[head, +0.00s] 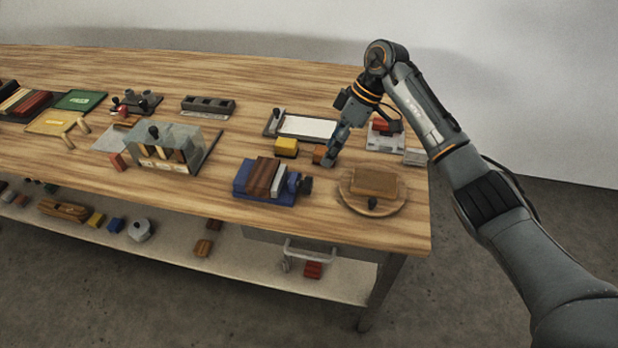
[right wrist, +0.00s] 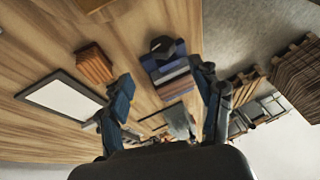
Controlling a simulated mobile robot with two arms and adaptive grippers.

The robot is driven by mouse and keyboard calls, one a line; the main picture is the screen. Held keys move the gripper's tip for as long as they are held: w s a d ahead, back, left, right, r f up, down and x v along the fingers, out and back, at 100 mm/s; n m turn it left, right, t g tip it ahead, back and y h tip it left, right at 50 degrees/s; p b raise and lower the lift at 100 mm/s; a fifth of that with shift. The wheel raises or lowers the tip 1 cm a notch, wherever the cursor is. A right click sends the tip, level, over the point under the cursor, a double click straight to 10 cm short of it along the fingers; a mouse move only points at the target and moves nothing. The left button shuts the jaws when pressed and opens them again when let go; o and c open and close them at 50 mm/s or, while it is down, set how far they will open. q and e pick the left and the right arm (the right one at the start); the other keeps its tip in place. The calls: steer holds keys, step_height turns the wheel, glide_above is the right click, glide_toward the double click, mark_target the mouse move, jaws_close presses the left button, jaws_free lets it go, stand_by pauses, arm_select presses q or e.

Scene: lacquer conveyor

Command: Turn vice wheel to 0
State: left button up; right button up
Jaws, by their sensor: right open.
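The blue vice (head: 262,196) stands near the front edge of the wooden bench, with a reddish-brown block (head: 262,178) in it. Its dark wheel (head: 305,185) is on the right end. In the right wrist view the wheel (right wrist: 162,46) and the blue vice body (right wrist: 172,76) lie ahead, between the finger directions. Any mark or number on the wheel is too small to read. My right gripper (head: 330,158) is open and empty, behind and to the right of the wheel, apart from it; its fingers also show in the right wrist view (right wrist: 166,92). My left gripper is not in view.
A yellow block (head: 286,146) and an orange-brown block (head: 319,154) sit close to my right gripper. A round board (head: 345,200) with a brown block stands right of the vice. A white panel (head: 308,127) lies behind. Left of the vice is a clear box (head: 166,146).

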mark_target(311, 178)
steer(key=x, duration=0.4)
steer(key=shift+s+a+r+p, duration=0.1)
steer(key=shift+a+p, duration=0.2)
steer(key=x, duration=0.5)
steer(key=shift+a, duration=0.1)
steer(key=shift+a+f, duration=0.25)
steer(key=shift+f, duration=0.35)
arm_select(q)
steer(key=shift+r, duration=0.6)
